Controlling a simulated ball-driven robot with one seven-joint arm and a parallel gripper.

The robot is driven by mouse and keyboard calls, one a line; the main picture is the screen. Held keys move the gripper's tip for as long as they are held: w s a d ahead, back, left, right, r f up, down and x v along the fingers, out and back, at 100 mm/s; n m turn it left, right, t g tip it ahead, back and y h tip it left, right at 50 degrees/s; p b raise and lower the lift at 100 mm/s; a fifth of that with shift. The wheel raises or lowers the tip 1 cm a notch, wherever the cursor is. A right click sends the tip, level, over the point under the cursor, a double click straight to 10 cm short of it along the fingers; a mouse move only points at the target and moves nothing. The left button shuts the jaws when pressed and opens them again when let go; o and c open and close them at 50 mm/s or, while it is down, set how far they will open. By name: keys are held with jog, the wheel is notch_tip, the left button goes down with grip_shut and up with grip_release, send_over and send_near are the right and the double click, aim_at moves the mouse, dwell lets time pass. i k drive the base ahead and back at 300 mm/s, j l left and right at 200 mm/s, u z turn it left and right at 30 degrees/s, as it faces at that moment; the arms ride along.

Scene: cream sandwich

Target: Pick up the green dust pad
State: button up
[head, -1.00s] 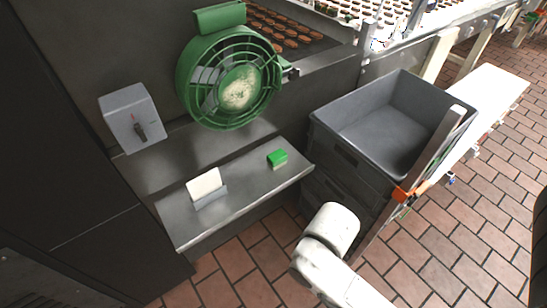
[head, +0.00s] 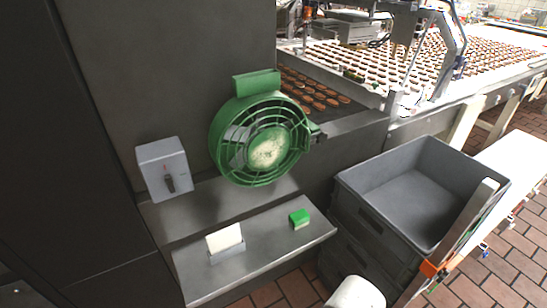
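The green dust pad (head: 299,218) is a small block with a bright green top and a paler lower part. It lies on the right part of a grey metal shelf (head: 262,262), apart from the other thing on it. Nothing is touching the pad. A white rounded part of my own arm shows at the bottom edge, below and to the right of the pad. My gripper is not in view.
A white card in a grey holder (head: 228,253) stands on the shelf's left part. A green round fan (head: 262,139) and a grey switch box (head: 165,169) are above. A grey crate (head: 372,219) stands on the right, with an orange-ended bar (head: 464,228) leaning beside it.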

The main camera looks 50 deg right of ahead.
aim_at(299, 219)
jog(key=i+j+z, duration=0.15)
jog(key=i, duration=0.35)
jog(key=i+j+z, duration=0.1)
jog(key=i+j, duration=0.2)
jog(key=i, duration=0.2)
jog(key=i+j+z, duration=0.15)
jog(key=i+j, duration=0.15)
jog(key=i, duration=0.2)
